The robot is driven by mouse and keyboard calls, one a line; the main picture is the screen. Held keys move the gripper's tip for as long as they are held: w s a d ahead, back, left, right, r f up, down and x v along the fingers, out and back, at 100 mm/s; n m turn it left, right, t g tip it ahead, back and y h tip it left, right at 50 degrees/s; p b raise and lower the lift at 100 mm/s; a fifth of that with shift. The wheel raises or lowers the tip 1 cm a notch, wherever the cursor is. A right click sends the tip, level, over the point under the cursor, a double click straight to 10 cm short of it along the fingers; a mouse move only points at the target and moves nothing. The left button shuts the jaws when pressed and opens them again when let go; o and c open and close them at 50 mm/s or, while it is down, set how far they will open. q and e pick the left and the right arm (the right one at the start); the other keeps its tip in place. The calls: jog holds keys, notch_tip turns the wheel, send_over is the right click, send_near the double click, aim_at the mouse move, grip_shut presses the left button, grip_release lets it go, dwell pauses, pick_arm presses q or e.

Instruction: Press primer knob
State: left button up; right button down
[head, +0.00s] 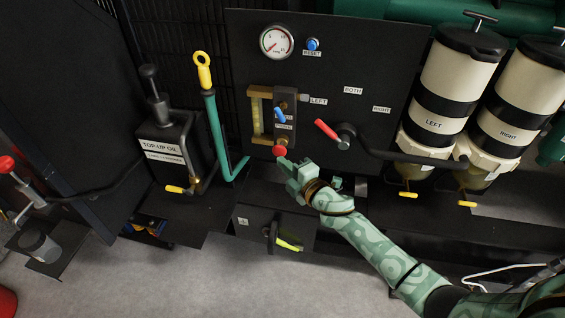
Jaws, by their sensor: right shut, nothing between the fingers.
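The right arm reaches in from the lower right. My left gripper is not in view.
A red-handled lever (327,130) is just right of the knob. Two filters (457,75) hang at right. A gauge (276,42) is above.

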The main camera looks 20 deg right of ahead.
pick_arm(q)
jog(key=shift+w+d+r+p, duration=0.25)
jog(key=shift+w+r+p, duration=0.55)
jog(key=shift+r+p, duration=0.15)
pick_arm(e)
jog(key=v, duration=0.9)
jog(key=shift+d, duration=0.2)
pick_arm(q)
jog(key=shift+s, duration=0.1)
pick_arm(e)
jog(key=shift+w+f, duration=0.1)
